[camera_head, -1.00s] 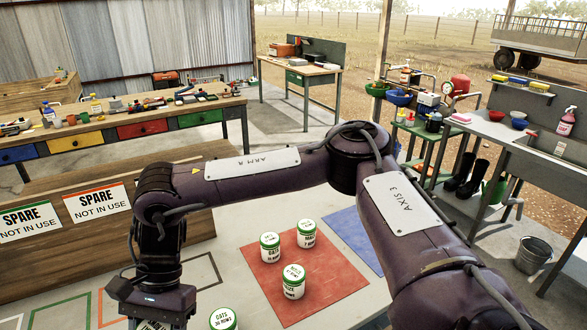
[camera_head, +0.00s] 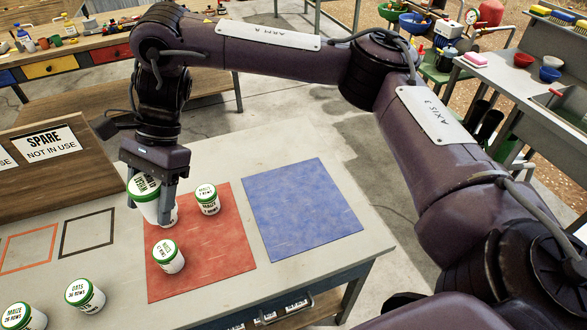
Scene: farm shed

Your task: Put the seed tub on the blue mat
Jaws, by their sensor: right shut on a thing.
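My right gripper (camera_head: 153,190) points down and is shut on a white seed tub (camera_head: 147,207) with a green lid and a label that seems to read WHEAT. It holds this tub over the left back part of the red mat (camera_head: 205,276). Part of another white tub (camera_head: 170,215) seems to show just behind it, mostly hidden. The blue mat (camera_head: 303,209) lies to the right of the red mat and is bare. My left gripper is not in view.
A back tub (camera_head: 207,201) and a front tub (camera_head: 169,258) stand on the red mat. An oats tub (camera_head: 86,297) and a maize tub (camera_head: 24,318) stand at the table's front left. A wooden board with SPARE signs (camera_head: 50,143) stands at the back left.

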